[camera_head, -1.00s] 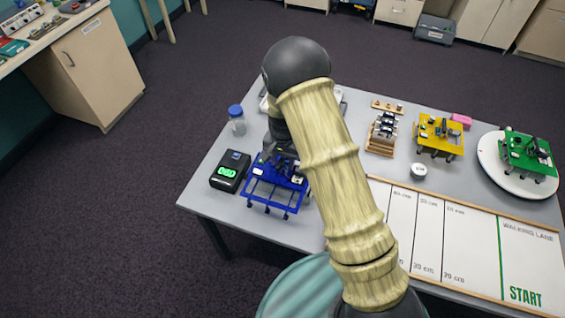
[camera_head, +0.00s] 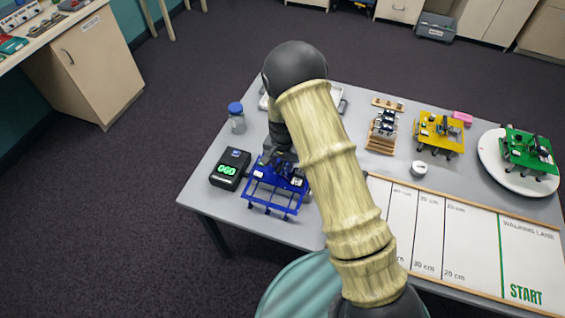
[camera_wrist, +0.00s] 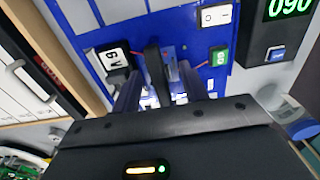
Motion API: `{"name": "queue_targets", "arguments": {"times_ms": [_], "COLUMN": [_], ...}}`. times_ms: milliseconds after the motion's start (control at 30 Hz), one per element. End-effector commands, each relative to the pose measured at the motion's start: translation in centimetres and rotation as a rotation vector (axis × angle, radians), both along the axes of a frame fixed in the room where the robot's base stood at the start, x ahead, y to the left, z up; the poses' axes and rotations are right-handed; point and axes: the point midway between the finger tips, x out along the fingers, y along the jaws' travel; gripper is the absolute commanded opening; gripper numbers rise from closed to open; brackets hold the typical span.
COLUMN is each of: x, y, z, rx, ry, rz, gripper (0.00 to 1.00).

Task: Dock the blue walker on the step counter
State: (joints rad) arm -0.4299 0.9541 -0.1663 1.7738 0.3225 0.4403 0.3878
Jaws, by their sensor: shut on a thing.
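The blue walker (camera_head: 277,187), a blue frame with several legs and small parts on top, is near the left front part of the grey table. The step counter (camera_head: 230,168), a black box with a green lit display, stands just left of it. They look apart by a narrow gap in the head view. My gripper (camera_head: 284,158) is above the walker, partly hidden by my arm. In the wrist view, my gripper (camera_wrist: 160,75) is shut on an upright dark part of the walker (camera_wrist: 190,50), with the step counter (camera_wrist: 262,35) at upper right. I cannot tell whether its legs touch the table.
A blue-capped jar (camera_head: 236,117) stands behind the counter. A white cup (camera_head: 418,168), yellow walker (camera_head: 440,134) and green walker (camera_head: 527,152) on a white disc are to the right. The walking-lane board (camera_head: 470,240) fills the right front. The table's edge is close to the walker.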

Motion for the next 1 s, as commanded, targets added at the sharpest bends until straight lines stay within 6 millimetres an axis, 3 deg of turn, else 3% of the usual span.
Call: {"name": "queue_targets", "arguments": {"times_ms": [33, 133, 567, 767, 1000], "x": [0.0, 0.0, 0.0, 0.1, 0.1], "y": [0.0, 0.0, 0.0, 0.0, 0.0], "z": [0.0, 0.0, 0.9, 3.1, 7.4], "rx": [0.000, 0.000, 0.000, 0.001, 0.001], "ry": [0.000, 0.000, 0.000, -0.004, -0.005], "rz": [0.000, 0.000, -0.001, 0.001, 0.001], "gripper": [0.45, 0.65, 0.65, 0.65, 0.65]}}
